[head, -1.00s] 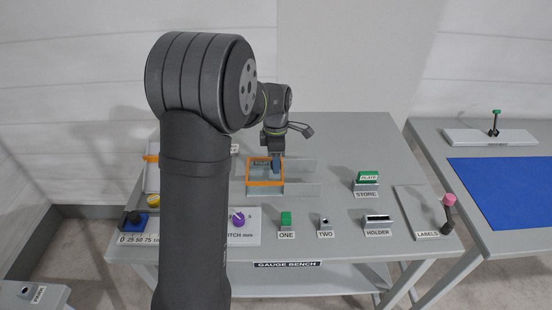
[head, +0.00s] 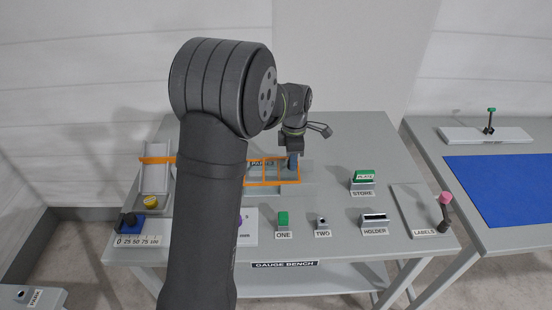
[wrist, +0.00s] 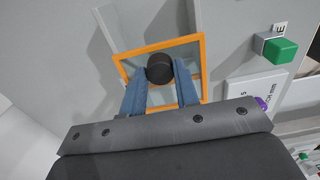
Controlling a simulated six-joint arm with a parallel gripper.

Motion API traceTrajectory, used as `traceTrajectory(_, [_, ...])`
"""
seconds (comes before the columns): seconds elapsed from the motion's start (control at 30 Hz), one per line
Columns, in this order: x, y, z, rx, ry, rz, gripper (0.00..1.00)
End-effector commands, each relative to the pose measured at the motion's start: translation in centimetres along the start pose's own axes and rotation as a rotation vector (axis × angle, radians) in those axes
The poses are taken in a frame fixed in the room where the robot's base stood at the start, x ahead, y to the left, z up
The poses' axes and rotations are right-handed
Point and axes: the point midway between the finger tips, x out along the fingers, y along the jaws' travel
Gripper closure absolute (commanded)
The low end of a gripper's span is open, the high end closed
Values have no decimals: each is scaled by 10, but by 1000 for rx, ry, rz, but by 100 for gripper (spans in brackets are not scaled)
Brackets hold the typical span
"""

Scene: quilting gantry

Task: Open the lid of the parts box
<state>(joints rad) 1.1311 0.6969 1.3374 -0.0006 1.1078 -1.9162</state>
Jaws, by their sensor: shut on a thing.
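The parts box lid shows as an orange-framed clear panel (head: 284,184) on the gauge bench, and in the wrist view its frame (wrist: 203,65) fills the upper middle. A round black knob (wrist: 159,66) stands on the panel. My gripper (head: 293,160) is at the panel's right side in the head view. In the wrist view its two blue fingers close on the knob from both sides. My arm covers the left part of the box area in the head view, so how wide the box is open cannot be told.
A green plate (head: 363,176) on the store stand, green block ONE (head: 283,218), TWO (head: 322,222) and the holder (head: 374,222) stand right and in front. A blue sheet (head: 497,187) lies on the right-hand table.

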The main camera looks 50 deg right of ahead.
Motion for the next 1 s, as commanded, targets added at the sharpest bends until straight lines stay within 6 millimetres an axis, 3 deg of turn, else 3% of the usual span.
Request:
traceTrajectory(0.1, [0,0,28,5,0,2,100])
traceTrajectory(0.2, [0,1,39,3,0,3,100])
traceTrajectory(0.53, [-1,0,43,0,0,2,100])
traceTrajectory(0.57, [-1,0,43,0,0,2,70])
traceTrajectory(0.67, [0,0,42,0,0,2,50])
traceTrajectory(1.0, [-3,0,42,0,0,1,50])
